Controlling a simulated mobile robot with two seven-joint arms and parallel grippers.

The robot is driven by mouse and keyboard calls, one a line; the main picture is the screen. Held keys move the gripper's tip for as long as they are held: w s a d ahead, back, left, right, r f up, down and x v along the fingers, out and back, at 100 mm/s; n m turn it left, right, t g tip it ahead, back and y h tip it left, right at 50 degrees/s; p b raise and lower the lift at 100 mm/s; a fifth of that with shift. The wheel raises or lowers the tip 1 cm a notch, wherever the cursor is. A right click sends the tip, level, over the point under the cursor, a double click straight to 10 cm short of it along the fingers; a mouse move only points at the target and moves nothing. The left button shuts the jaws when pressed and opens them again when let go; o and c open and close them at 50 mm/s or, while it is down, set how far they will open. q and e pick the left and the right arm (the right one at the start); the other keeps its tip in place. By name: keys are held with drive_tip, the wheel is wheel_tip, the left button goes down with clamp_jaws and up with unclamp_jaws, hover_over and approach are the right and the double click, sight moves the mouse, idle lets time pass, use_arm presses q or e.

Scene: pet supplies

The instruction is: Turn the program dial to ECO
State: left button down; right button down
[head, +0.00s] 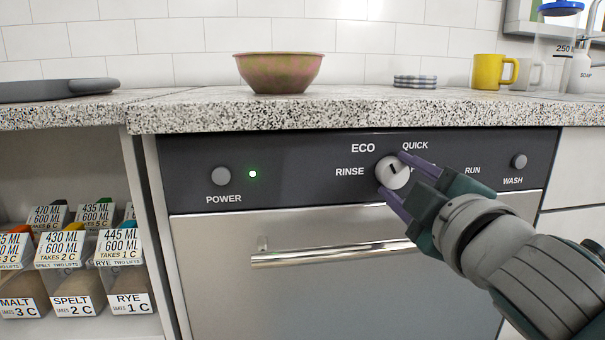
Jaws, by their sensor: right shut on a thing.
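The program dial (394,178) is a white round knob on the dark control panel of the dishwasher. A short dark mark on its face slants toward the upper right, roughly toward the QUICK label (415,146). The ECO label (363,148) is up and left of the dial, and the RINSE label (350,172) is to its left. My right gripper (392,172) comes in from the lower right and is shut on the dial, one purple finger above it and one below. The gripper hides a label right of the dial. My left gripper is not in view.
The panel also has a POWER knob (221,176), a lit green light (253,174) and a WASH knob (519,161). The steel door handle (330,258) runs below the panel. A bowl (279,72) and a yellow mug (490,72) stand on the counter above.

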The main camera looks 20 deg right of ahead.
drive_tip(key=shift+c, duration=1.4)
unclamp_jaws()
drive_tip(key=shift+s, duration=0.1)
drive_tip(key=p+v, duration=0.1)
drive_tip(key=v, duration=0.8)
drive_tip(key=shift+s, duration=0.4)
